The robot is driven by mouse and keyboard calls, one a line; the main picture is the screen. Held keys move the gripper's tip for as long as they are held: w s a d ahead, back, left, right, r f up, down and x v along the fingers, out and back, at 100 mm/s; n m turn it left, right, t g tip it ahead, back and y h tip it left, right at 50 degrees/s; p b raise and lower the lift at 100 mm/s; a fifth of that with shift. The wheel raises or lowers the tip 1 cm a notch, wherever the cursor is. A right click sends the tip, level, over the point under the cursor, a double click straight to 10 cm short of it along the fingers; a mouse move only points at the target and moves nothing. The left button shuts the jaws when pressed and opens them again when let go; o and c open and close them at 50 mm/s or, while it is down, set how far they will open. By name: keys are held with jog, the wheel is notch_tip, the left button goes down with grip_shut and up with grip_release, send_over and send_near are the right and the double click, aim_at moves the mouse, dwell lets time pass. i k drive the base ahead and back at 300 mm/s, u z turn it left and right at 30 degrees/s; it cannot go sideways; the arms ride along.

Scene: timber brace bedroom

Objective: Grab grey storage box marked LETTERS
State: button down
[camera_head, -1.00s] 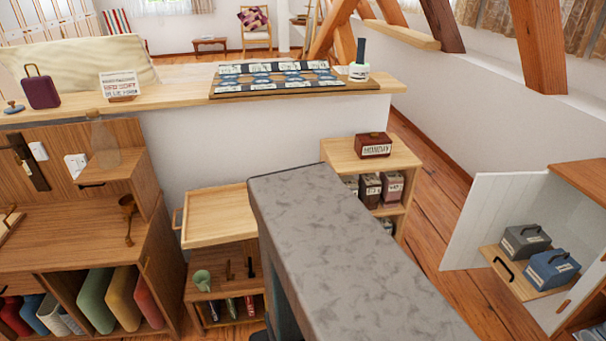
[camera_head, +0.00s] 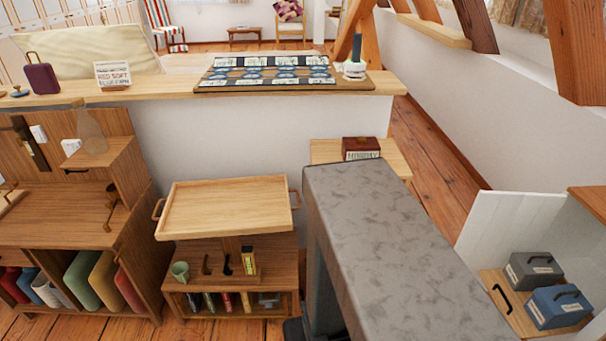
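A grey storage box (camera_head: 533,271) with a dark handle and a pale label stands at the lower right; its lettering is too small to read. It sits on a light wooden pull-out shelf (camera_head: 493,283) with a black handle, beside a blue storage box (camera_head: 559,307) of like shape. An open white door (camera_head: 502,232) stands behind them. My gripper is not in view.
A long grey marbled surface (camera_head: 385,225) fills the lower middle, left of the boxes. A wooden tray table (camera_head: 225,205) stands further left. A small dark red box (camera_head: 361,148) rests on a wooden shelf. Wooden floor (camera_head: 433,170) shows along the right wall.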

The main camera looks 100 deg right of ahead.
aim_at(524, 271)
jog(key=u, duration=0.1)
jog(key=k, duration=1.05)
jog(key=z, duration=1.6)
jog(key=i, duration=1)
jog(key=z, duration=0.1)
